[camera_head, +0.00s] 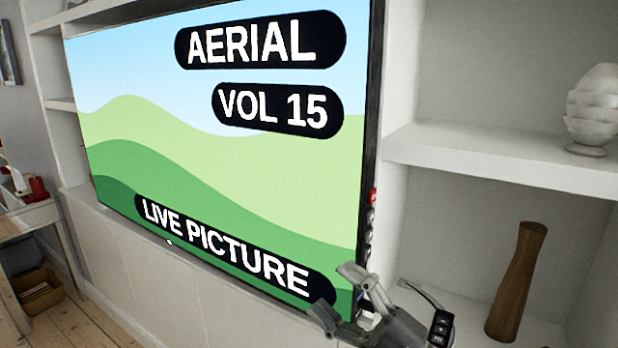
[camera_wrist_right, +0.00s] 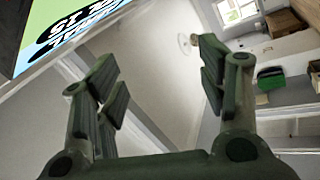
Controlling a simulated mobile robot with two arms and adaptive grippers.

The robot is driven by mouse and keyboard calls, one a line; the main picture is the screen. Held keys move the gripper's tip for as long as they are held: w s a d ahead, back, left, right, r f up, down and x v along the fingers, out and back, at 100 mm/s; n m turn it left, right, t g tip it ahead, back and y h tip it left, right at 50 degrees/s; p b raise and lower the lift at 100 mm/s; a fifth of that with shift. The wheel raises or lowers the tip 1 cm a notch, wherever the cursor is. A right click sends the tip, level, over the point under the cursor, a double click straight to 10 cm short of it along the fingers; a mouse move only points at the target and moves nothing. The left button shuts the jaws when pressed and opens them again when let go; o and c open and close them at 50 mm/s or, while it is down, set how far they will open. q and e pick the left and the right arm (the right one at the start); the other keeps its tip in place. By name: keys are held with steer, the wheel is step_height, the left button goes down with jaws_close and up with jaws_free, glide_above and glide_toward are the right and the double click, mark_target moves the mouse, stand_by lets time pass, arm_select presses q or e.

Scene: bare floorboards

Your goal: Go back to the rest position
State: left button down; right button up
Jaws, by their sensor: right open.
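My right gripper (camera_head: 352,291) is at the bottom of the head view, in front of the lower right corner of the TV screen (camera_head: 230,170). Its fingers are spread apart with nothing between them. In the right wrist view the same gripper (camera_wrist_right: 160,85) shows both fingers wide apart and empty. The screen reads "AERIAL", "VOL 15" and "LIVE PICTURE", and part of it shows at the upper left of the right wrist view. My left gripper is in neither view.
Red and dark buttons (camera_head: 371,215) line the TV's right edge. White shelves (camera_head: 500,150) at right hold a white ornament (camera_head: 594,110) and a brown wooden vase (camera_head: 517,283). A desk (camera_head: 35,215) stands at far left above a box (camera_head: 38,290). Floorboards (camera_head: 85,325) are bare at lower left.

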steer(key=w+d+f+m+t+h, duration=0.2)
steer(key=d+f+m+t+h, duration=0.5)
steer(key=d+m+h, duration=0.65)
steer(key=s+d+f+m+g+h, duration=0.2)
steer(key=s+f+m+g+h, duration=0.15)
steer(key=f, duration=0.25)
steer(key=s+d+f+m+g+h, duration=0.2)
steer(key=f+m+g, duration=0.15)
steer(key=f, duration=0.35)
steer(key=s+a+f+m+g+y, duration=0.1)
steer(key=s+f+g, duration=0.5)
steer(key=s, duration=0.5)
steer(key=s+a+f+m+g, duration=0.1)
steer(key=s+f+g, duration=0.3)
steer(key=s+f, duration=0.55)
steer(key=s+f+g, duration=0.1)
steer(key=s+f, duration=0.2)
steer(key=f, duration=2.2)
steer(key=s+d+f+g, duration=0.1)
steer(key=s+d+f, duration=0.2)
steer(key=s+f, duration=1.2)
steer(key=shift+s+d+n, duration=0.15)
steer(key=shift+s+n, duration=0.3)
steer(key=shift+s, duration=0.25)
